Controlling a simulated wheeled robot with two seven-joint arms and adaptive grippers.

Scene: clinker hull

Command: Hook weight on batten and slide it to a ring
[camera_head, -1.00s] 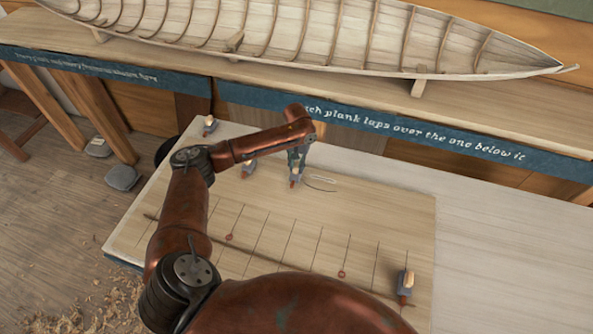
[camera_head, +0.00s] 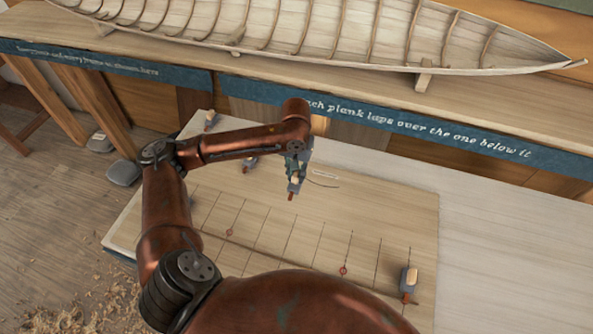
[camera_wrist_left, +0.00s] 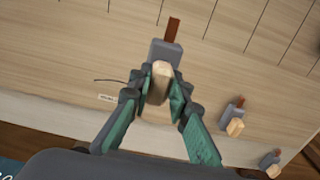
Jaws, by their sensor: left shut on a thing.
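My left gripper (camera_head: 296,172) is shut on a grey weight (camera_head: 294,186) with a pale wooden handle and a red-brown tip. In the left wrist view the fingers (camera_wrist_left: 158,88) clasp the handle, and the grey body of the weight (camera_wrist_left: 165,50) points away. It is over the back part of the pale board; whether it touches the board is unclear. The thin batten (camera_head: 285,262) crosses the board nearer me, partly hidden by my arm. Two red ring marks lie along it, one left (camera_head: 229,232) and one right (camera_head: 343,270). My right gripper is not in view.
Another weight (camera_head: 408,281) stands at the batten's right end. Two more stand at the board's back left, one (camera_head: 211,119) near the corner and one (camera_head: 249,164) beside my arm. A ribbed hull (camera_head: 330,35) rests on the bench behind. The board's right middle is clear.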

